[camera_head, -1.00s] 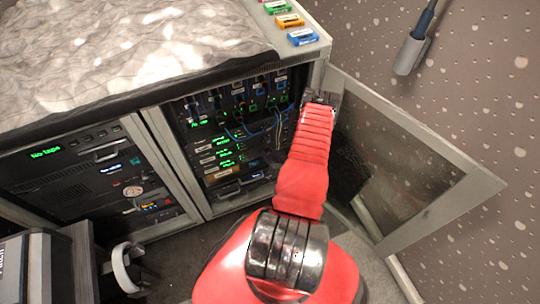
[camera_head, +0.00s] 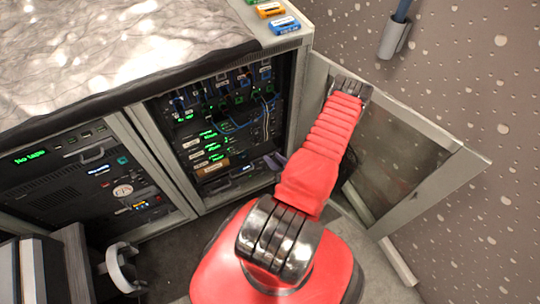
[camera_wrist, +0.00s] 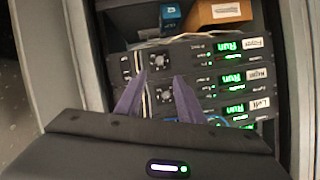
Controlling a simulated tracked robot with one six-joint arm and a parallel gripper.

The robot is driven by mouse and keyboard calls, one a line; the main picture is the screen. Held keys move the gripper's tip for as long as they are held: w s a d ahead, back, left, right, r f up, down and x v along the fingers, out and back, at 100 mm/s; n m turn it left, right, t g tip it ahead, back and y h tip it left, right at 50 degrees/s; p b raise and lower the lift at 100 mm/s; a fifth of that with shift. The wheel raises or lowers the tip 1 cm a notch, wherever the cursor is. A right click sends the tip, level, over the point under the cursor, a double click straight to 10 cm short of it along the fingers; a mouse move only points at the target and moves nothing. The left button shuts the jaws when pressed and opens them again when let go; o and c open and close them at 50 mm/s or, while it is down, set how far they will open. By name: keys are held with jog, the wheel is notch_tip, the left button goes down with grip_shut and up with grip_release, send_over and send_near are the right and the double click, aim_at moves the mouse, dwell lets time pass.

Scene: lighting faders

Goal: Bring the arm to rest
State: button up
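My red arm rises from the bottom middle of the head view and leans up and to the right, in front of the open cabinet door (camera_head: 392,150). My gripper (camera_wrist: 160,76) shows in the wrist view as two dark purple fingers set apart. I see nothing held between them. They point towards the rack units (camera_wrist: 215,75), which have green lit "Run" labels. In the head view, a small purple part of the gripper shows to the left of the arm, before the cabinet's lower right opening. The rest is hidden by the arm.
The open rack (camera_head: 222,125) holds several devices and cables. Coloured cassettes, including a blue one (camera_head: 284,25), lie on the cabinet top. A grey holder (camera_head: 394,40) hangs on the speckled wall. A white curved object (camera_head: 122,268) stands at lower left. Some floor is bare before the cabinet.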

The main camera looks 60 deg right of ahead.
jog(key=shift+s+a+r, duration=0.2)
jog(key=shift+s+a, duration=0.05)
jog(key=shift+s, duration=0.3)
dwell(0.4)
